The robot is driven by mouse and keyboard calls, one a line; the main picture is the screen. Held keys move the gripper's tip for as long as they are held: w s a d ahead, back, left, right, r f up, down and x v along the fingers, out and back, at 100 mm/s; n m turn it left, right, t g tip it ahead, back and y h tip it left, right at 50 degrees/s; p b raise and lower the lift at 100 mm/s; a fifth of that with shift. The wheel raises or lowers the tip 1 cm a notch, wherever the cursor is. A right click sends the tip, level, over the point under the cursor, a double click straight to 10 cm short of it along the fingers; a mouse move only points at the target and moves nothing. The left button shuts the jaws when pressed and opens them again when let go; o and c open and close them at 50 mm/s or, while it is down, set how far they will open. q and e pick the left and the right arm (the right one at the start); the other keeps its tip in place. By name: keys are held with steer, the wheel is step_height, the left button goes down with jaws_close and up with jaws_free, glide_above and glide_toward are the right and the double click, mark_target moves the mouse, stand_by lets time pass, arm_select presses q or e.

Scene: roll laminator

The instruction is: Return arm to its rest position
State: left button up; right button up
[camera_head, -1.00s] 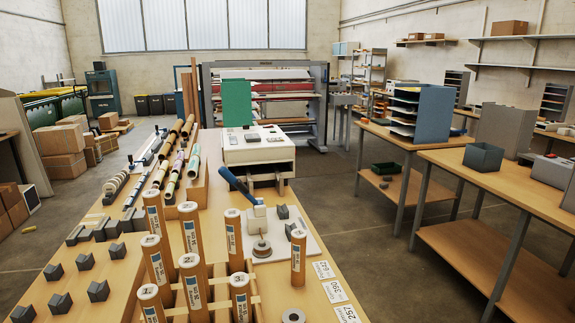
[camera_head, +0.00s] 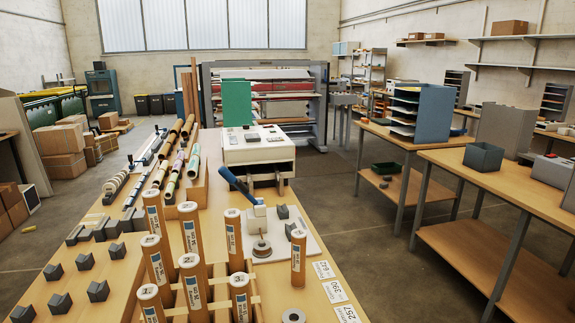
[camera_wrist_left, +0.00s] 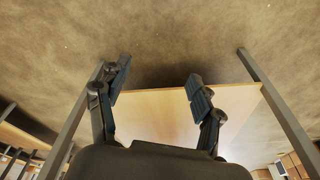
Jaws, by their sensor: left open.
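My left gripper (camera_wrist_left: 158,85) shows in the left wrist view with its two fingers spread wide apart and nothing between them. Beyond the fingers is a wooden table board (camera_wrist_left: 158,112) with grey metal legs (camera_wrist_left: 262,85), and brown floor (camera_wrist_left: 160,30) past it. The fingers look clear of the board, though the distance is hard to tell. Neither arm nor gripper appears in the head view. My right gripper is not in any view.
In the head view a long wooden workbench (camera_head: 293,270) holds upright labelled tubes (camera_head: 189,235), grey V-blocks (camera_head: 98,291), a lever press (camera_head: 262,220) and a white box machine (camera_head: 258,147). A laminator (camera_head: 265,95) stands behind. Side tables (camera_head: 500,190) stand right, with open floor between.

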arm_select(q)
steer(key=s+a+f+g, duration=0.1)
steer(key=s+a+f, duration=0.2)
steer(key=s+f, duration=1.1)
steer(key=shift+s, duration=0.95)
